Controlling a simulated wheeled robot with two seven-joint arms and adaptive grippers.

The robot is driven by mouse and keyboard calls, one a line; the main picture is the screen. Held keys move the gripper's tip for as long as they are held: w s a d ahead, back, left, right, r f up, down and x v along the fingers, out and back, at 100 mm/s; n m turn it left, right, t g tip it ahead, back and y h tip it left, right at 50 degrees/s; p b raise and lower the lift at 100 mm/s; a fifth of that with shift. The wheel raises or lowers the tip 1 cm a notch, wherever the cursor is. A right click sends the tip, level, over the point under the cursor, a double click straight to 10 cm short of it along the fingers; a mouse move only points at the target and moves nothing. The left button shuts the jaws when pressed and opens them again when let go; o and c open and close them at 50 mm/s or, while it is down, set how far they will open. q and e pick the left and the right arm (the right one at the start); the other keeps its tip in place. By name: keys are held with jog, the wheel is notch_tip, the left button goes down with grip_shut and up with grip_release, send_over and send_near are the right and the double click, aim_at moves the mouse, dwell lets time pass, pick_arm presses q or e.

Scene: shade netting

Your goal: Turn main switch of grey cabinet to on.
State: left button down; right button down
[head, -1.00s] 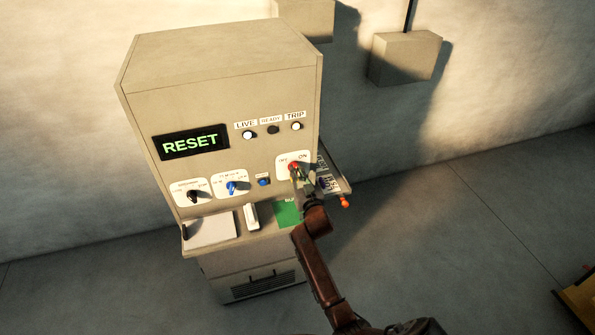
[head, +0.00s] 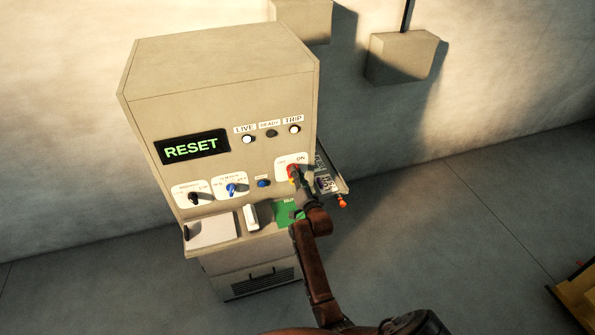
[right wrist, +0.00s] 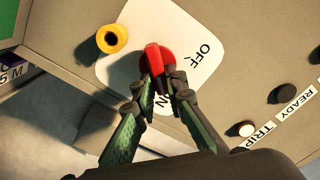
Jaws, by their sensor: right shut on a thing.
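The grey cabinet (head: 225,75) stands against the wall and looks beige in the warm light. Its main switch is a red handle (head: 292,170) on a white plate marked OFF and ON, at the right of the panel. The switch also shows in the right wrist view (right wrist: 153,62). My right gripper (right wrist: 163,80) is shut on the red handle, a finger on each side. It also shows in the head view (head: 298,181). The fingers partly cover the ON label. I cannot tell which mark the handle points to. My left gripper is not in view.
A yellow round knob (right wrist: 112,39) sits close beside the switch. A screen (head: 191,147) reads RESET. Black (head: 194,198) and blue (head: 232,189) knobs are to the left. A side shelf with an orange-tipped lever (head: 342,202) juts out right.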

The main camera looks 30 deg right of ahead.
jog(key=shift+d+f+m, duration=0.1)
jog(key=shift+m, duration=0.5)
jog(key=c, duration=2.2)
grip_release()
jog(key=shift+c, duration=0.2)
jog(key=shift+s, duration=0.15)
jog(key=v, duration=0.7)
jog(key=shift+s, duration=0.15)
